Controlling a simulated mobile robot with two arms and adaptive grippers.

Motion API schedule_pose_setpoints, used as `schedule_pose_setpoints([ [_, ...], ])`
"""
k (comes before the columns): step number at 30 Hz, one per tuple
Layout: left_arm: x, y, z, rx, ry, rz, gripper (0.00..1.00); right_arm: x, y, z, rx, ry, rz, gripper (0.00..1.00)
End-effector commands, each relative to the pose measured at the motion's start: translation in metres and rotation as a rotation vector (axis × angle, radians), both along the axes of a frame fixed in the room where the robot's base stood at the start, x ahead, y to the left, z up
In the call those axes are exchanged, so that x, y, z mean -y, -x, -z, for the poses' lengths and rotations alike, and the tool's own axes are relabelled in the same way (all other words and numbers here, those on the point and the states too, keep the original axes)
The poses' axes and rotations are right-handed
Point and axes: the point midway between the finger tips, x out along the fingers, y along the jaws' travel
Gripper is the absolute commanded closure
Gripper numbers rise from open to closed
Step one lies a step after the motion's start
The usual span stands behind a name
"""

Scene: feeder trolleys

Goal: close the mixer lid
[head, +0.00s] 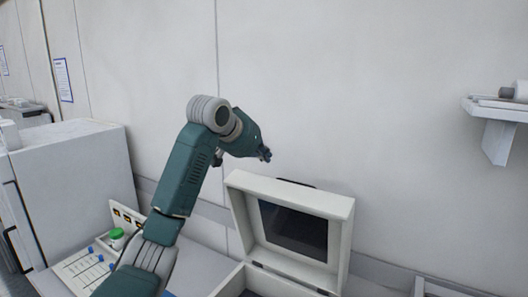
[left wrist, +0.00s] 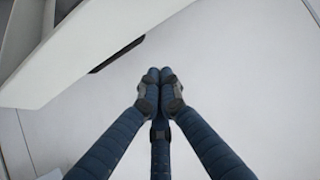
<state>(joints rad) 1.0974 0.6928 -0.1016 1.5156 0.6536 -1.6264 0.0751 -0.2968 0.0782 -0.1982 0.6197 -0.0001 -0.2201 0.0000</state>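The mixer lid (head: 296,216) is a white frame with a dark window, standing open and tilted back toward the wall. It is hinged on the white mixer body (head: 232,280), whose inside shows dark at the bottom edge. My left gripper (head: 266,154) is in the air above and behind the lid's top left corner, apart from it. In the left wrist view the fingertips (left wrist: 159,76) are together with nothing between them. A white edge, apparently the lid (left wrist: 80,45), shows at the upper left. My right gripper is out of view.
Left of the mixer stand a panel with blue-capped items (head: 84,265), a green-capped jar (head: 117,238) and a large white cabinet (head: 75,180). A wall shelf (head: 497,108) is at the far right. The wall is close behind the lid.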

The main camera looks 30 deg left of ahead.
Motion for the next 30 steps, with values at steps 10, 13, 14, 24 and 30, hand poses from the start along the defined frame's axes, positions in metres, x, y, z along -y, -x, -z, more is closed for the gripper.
schedule_pose_setpoints([
  [10,-0.002,-0.052,0.036,-0.006,0.001,0.001,1.00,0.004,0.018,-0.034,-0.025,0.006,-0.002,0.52],
  [13,-0.002,-0.038,0.040,-0.002,-0.003,0.001,1.00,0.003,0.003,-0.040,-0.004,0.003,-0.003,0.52],
  [14,-0.002,-0.034,0.040,-0.002,-0.003,0.001,1.00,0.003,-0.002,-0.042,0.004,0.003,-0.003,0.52],
  [24,0.000,-0.013,0.048,-0.001,-0.001,0.001,1.00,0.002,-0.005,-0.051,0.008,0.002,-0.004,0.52],
  [30,0.000,-0.012,0.048,-0.001,-0.001,0.001,1.00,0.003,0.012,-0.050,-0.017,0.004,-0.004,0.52],
])
